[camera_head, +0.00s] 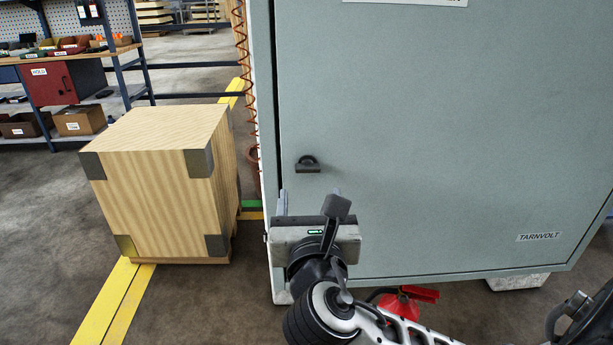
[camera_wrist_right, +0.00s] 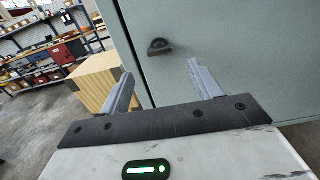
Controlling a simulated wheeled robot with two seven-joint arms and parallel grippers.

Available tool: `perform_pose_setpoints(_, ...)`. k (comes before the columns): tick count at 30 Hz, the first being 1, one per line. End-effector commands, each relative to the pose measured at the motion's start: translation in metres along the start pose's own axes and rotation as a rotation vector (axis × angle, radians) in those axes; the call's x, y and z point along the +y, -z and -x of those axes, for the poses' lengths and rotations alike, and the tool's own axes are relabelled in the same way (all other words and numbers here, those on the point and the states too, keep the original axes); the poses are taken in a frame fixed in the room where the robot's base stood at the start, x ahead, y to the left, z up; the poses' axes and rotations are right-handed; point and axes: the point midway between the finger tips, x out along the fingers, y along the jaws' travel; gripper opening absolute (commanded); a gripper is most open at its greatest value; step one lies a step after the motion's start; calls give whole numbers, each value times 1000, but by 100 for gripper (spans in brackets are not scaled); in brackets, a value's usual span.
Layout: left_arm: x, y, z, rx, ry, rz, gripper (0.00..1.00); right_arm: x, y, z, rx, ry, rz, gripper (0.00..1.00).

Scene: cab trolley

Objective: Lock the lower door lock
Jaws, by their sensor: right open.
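A dark lock with a rounded handle (camera_head: 308,164) sits near the left edge of the grey-green cabinet door (camera_head: 430,130). It also shows in the right wrist view (camera_wrist_right: 159,46), beyond the fingers and between their lines. My right gripper (camera_head: 310,205) is below the lock in the head view, with its fingers pointing up toward the door. In the right wrist view its two grey fingers (camera_wrist_right: 160,85) stand wide apart with nothing between them. The gripper is apart from the lock. My left gripper is not in view.
A wooden crate (camera_head: 160,190) with metal corners stands left of the cabinet. A coiled orange cable (camera_head: 245,80) hangs along the cabinet's left side. A red object (camera_head: 405,300) lies low behind my right arm. A workbench (camera_head: 65,85) stands at the back left.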

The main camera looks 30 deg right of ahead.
Motion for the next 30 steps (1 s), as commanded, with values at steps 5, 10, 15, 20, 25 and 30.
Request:
perform_pose_setpoints(5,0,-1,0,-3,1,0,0,0,-1,-39,-3,3,2,64)
perform_pose_setpoints(10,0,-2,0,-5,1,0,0,0,0,-64,-1,2,1,64)
perform_pose_setpoints(15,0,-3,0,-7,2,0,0,0,0,-76,0,0,0,64)
perform_pose_setpoints(20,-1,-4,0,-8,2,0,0,0,0,-78,1,0,-1,64)
perform_pose_setpoints(25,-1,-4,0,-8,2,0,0,0,0,-78,0,0,0,58)
perform_pose_setpoints(30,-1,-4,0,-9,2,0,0,0,0,-78,0,0,0,19)
